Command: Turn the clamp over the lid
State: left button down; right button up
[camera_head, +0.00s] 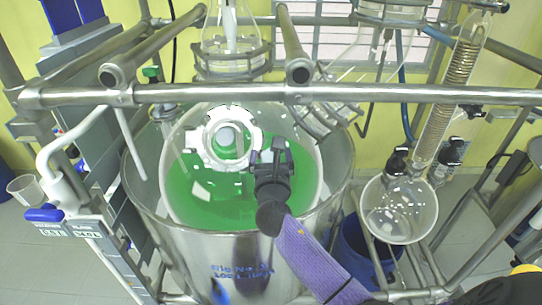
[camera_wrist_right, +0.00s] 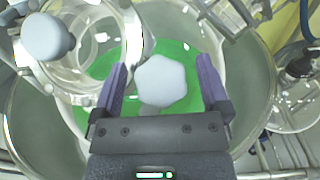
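The reactor lid (camera_head: 215,160) is a pale ring-shaped fitting on the glass vessel of green liquid, with a round white knob in its middle. In the right wrist view a white hexagonal knob (camera_wrist_right: 160,82), probably the clamp's, lies between my right gripper's two purple fingers (camera_wrist_right: 160,80). A gap shows on each side of it, so the fingers are spread and not pressing on it. In the head view my right gripper (camera_head: 270,158) is just right of the lid and hides part of its edge. Whether the knob's height matches the fingers is unclear. My left gripper is not in view.
A steel rail (camera_head: 400,93) runs across above the vessel, with clamps and glassware behind it. The steel jacket (camera_head: 240,250) surrounds the vessel. A round glass flask (camera_head: 398,212) hangs at the right. A second white knob (camera_wrist_right: 45,37) shows upper left in the wrist view.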

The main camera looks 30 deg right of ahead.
jog(key=c, duration=1.1)
jog(key=shift+m+h, duration=0.3)
jog(key=m+g+h, duration=0.1)
jog(key=m, duration=0.1)
jog(key=m+g+h+b, duration=0.1)
jog(key=m, duration=0.1)
jog(key=shift+f+m+g+h+b, duration=0.1)
jog(key=shift+m+g+h+b, duration=0.2)
jog(key=shift+m, duration=0.1)
jog(key=m+g, duration=0.2)
jog(key=m, duration=0.1)
jog(key=m+g+h+b, duration=0.1)
jog(key=m, duration=0.2)
jog(key=shift+g+h, duration=0.3)
jog(key=shift+g, duration=0.1)
jog(key=m+g, duration=0.3)
jog(key=m, duration=0.2)
jog(key=shift+g, duration=0.3)
jog(key=m+g, duration=0.1)
jog(key=m, duration=0.1)
jog(key=m+g+y, duration=0.1)
jog(key=m+g, duration=0.1)
jog(key=m, duration=0.1)
jog(key=shift+s+y, duration=0.1)
jog(key=shift+y, duration=0.2)
jog(key=shift+m, duration=0.4)
